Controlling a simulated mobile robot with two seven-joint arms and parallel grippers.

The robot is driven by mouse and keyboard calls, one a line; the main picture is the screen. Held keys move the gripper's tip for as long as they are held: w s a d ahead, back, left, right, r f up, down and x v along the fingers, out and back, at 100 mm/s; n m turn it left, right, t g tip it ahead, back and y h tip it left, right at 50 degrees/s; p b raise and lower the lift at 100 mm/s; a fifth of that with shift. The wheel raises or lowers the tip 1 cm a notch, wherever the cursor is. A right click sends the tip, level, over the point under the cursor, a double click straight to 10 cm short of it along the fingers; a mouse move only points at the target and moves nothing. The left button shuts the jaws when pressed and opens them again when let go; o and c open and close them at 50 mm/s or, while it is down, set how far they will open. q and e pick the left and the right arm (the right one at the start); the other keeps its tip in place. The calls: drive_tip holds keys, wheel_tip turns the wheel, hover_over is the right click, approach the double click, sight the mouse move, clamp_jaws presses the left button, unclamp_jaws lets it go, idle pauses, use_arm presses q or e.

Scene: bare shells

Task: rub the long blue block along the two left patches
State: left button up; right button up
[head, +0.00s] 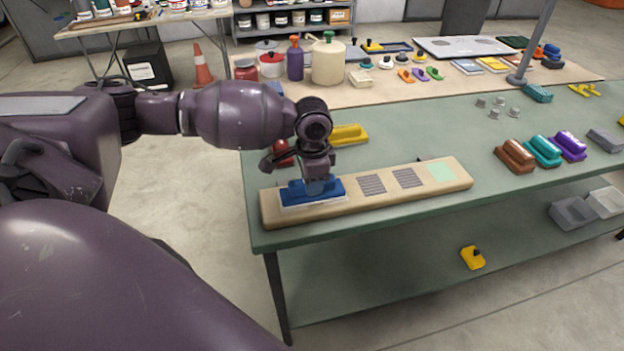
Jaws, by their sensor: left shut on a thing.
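The long blue block (296,193) has a pale underside and rests on or just above the left end of a light wooden board (355,202). My left gripper (319,178) is shut on the top of the blue block from above. To the right of the block, the board shows two dark striped patches (372,184) (408,178) and a pale green patch (441,172). The board under the block is hidden, so I cannot tell whether a patch lies there. My right gripper is not in view.
The board lies along the front of a green table (440,135). A yellow block (350,134) and a red item (283,152) sit behind it. Brown (515,156), teal (542,151) and purple (569,146) blocks stand to the right. Bottles and tools crowd the back.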

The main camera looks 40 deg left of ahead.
use_arm(q)
drive_tip(key=shift+f, duration=0.1)
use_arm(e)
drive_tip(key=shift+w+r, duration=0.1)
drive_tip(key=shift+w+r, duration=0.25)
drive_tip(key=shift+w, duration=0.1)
use_arm(q)
drive_tip(key=shift+s, duration=0.1)
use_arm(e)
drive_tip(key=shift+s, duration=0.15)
use_arm(q)
drive_tip(key=shift+s, duration=0.1)
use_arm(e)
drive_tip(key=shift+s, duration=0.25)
